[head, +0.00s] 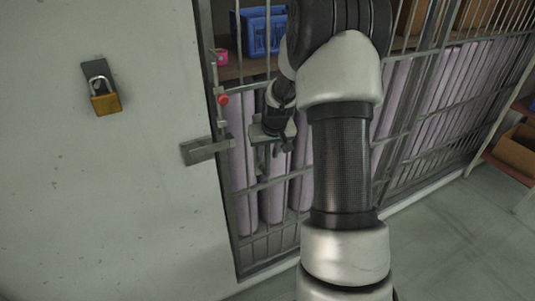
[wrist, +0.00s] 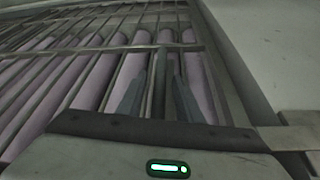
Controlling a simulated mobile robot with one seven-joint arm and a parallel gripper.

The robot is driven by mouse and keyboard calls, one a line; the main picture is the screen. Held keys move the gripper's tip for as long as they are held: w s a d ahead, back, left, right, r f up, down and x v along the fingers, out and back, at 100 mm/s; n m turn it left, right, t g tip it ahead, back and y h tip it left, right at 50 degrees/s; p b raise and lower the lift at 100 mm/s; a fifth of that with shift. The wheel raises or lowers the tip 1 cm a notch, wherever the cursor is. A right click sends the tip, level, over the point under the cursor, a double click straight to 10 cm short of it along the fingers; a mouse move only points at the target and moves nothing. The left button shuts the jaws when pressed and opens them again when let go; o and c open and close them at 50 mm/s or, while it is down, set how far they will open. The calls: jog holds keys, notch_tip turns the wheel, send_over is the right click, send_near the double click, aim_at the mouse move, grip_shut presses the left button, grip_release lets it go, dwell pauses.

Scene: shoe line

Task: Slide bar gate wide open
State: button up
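The grey metal bar gate (head: 262,186) stands upright beside the pale wall, with its left edge close to the wall's edge in the head view. Its bars also fill much of the wrist view (wrist: 88,83). A lever-like metal piece (head: 207,150) crosses from the wall to the gate's edge, and a red knob (head: 223,99) sits above it. My gripper (head: 268,152) is at the bars, right of that piece. In the wrist view its two dark fingers (wrist: 158,98) are apart, with an upright bar showing between them. Contact with the bar cannot be told.
A brass padlock (head: 105,98) hangs on the wall at left. Behind the bars are upright lilac rolls (head: 272,200), a shelf and a blue basket (head: 262,32). A brown box (head: 517,152) sits on a rack at far right. The floor (head: 455,235) at lower right is clear.

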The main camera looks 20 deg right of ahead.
jog(key=shift+f, duration=0.15)
jog(key=shift+c, duration=0.5)
grip_shut()
